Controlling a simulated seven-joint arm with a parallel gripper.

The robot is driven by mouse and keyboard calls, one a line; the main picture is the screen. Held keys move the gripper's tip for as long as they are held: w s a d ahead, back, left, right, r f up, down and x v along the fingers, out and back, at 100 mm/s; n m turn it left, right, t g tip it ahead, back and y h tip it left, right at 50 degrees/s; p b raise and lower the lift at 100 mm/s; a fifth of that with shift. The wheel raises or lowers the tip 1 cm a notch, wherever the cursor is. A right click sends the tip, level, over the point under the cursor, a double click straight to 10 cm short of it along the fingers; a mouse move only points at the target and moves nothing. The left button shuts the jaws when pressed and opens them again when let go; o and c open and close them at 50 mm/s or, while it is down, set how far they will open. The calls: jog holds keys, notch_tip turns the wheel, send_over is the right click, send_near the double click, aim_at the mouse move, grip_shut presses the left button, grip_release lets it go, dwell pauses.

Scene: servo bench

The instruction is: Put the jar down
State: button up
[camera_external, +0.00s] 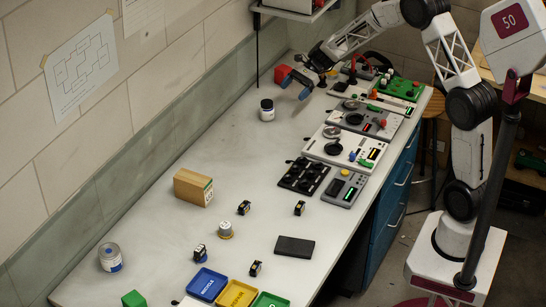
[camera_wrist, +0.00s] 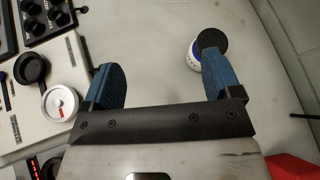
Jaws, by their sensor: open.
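The jar (camera_external: 267,110) is a small white and blue container with a black lid. It stands upright on the bench near the back wall, in the upper middle of the external view. In the wrist view the jar (camera_wrist: 194,56) shows just beyond the right fingertip, partly hidden by it. My gripper (camera_external: 294,86) is above the far part of the bench, to the right of the jar in the external view. In the wrist view my gripper (camera_wrist: 166,82) has its two blue fingers wide apart with nothing between them.
Device panels with knobs and buttons (camera_external: 332,146) line the bench's right side. A cardboard box (camera_external: 193,187), small black servos, a tin (camera_external: 111,258) and coloured trays (camera_external: 237,294) stand nearer the front. The bench (camera_external: 200,140) is clear around the jar.

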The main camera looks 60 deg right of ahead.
jog(key=s+a+r+n+g+h, duration=0.25)
jog(key=s+a+r+n, duration=0.35)
jog(key=s, duration=0.5)
jog(key=s+a+r+n+g+h, duration=0.1)
jog(key=s+a+r+n+h, duration=0.25)
jog(key=s+a+r, duration=0.45)
jog(key=s+a+n+t+h, duration=0.1)
jog(key=s+n, duration=0.4)
jog(key=s, duration=0.9)
jog(key=s+a+n+h, duration=0.3)
jog(key=s+n+h, duration=0.1)
jog(key=s, duration=1)
jog(key=shift+a+n+t, duration=0.15)
jog(key=shift+n+t, duration=0.2)
jog(key=shift+n, duration=0.5)
